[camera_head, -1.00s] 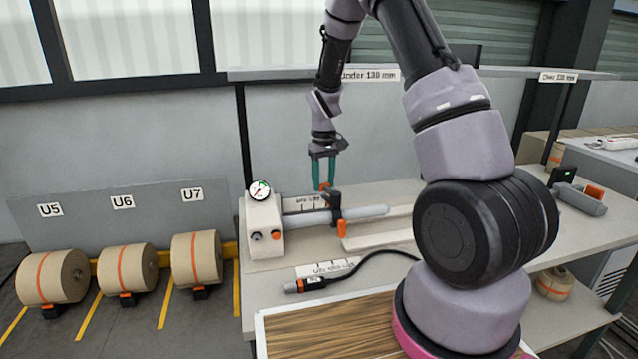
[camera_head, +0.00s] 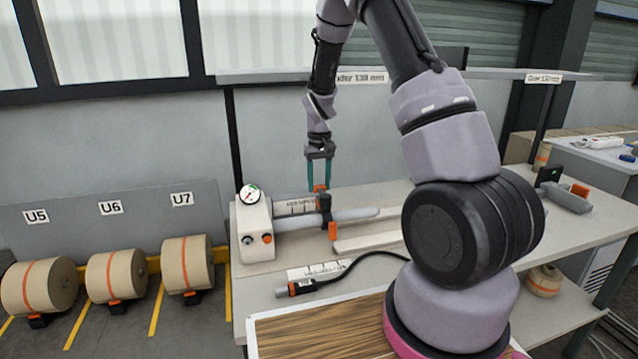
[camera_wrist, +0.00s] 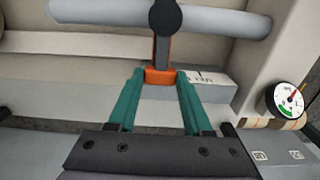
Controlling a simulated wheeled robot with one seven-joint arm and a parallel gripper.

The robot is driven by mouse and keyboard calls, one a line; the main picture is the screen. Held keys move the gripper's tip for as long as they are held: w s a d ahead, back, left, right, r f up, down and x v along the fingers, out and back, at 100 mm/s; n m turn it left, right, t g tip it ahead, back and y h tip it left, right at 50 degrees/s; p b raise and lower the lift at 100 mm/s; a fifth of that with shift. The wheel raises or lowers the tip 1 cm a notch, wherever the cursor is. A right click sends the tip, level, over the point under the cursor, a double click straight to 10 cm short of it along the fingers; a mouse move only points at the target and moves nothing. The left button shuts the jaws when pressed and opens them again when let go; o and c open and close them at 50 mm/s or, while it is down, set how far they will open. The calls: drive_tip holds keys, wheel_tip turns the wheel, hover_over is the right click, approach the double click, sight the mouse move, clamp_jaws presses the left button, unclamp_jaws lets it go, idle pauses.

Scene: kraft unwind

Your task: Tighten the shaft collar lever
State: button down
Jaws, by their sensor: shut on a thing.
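The pale grey shaft (camera_head: 358,214) sticks out to the right from the beige unit on the bench. A black collar (camera_head: 325,204) sits around it. The collar's lever has an orange tip (camera_wrist: 160,76), which points down from the shaft in the wrist view. My gripper (camera_head: 319,186) has teal fingers pointing down behind the shaft. It is shut on the orange tip, with one finger on each side in the wrist view. A second orange piece (camera_head: 332,230) hangs below the collar on the near side.
A round gauge (camera_head: 250,194) tops the beige unit (camera_head: 254,230) close to the left of my gripper. A black cable with a plug (camera_head: 300,287) lies in front. Paper rolls (camera_head: 116,280) stand on the floor at left. A shelf (camera_head: 430,75) runs above.

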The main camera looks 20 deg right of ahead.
drive_tip(key=shift+c, duration=1.6)
unclamp_jaws()
drive_tip(key=shift+d, duration=0.1)
